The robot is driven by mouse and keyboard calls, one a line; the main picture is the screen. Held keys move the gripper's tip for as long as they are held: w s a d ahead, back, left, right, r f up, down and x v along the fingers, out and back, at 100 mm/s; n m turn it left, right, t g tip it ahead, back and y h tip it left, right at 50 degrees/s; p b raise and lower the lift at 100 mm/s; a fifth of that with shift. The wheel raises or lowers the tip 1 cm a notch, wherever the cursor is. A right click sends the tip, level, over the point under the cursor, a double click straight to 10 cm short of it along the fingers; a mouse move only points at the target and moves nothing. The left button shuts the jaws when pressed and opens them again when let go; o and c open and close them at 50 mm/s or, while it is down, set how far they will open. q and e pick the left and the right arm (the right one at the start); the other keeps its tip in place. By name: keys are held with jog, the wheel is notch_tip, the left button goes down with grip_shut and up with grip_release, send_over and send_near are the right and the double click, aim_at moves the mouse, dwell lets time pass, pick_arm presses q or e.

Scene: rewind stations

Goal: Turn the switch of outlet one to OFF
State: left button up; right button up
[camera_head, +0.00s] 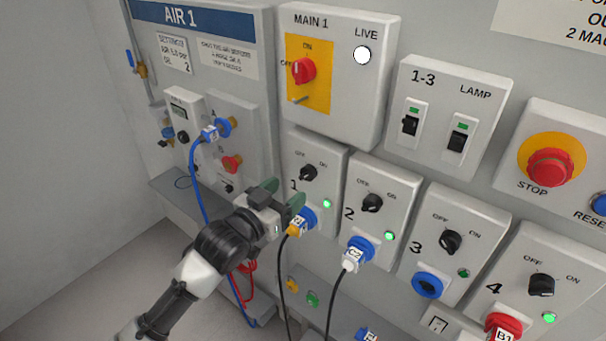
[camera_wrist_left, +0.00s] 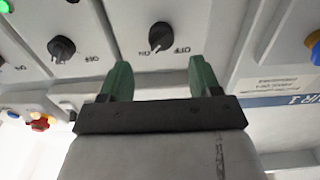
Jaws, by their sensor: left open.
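The outlet one box (camera_head: 317,160) is a grey panel with a black rotary switch (camera_head: 308,172), OFF label on the left and ON on the right. Its green lamp (camera_head: 326,204) is lit. My left gripper (camera_head: 284,194) is open and empty, in front of the lower left of this box. In the left wrist view the switch (camera_wrist_left: 160,37) appears upside down, beyond and between the open green fingertips (camera_wrist_left: 160,68), not touched. The switch's pointer seems turned towards ON. My right gripper is not in view.
Outlet two (camera_head: 371,203), with a lit lamp and a plugged cable, stands close on the right. Outlets three (camera_head: 450,242) and four (camera_head: 541,284) follow. The MAIN 1 box (camera_head: 335,75) is above. A blue hose (camera_head: 194,190) hangs at the left, near my arm.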

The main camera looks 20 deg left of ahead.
aim_at(304, 177)
pick_arm(q)
jog(key=p+x, duration=0.1)
jog(key=x, duration=0.3)
jog(key=shift+w, duration=0.4)
jog(key=shift+x, duration=0.8)
jog(key=shift+c, duration=0.2)
jog(key=c, duration=0.9)
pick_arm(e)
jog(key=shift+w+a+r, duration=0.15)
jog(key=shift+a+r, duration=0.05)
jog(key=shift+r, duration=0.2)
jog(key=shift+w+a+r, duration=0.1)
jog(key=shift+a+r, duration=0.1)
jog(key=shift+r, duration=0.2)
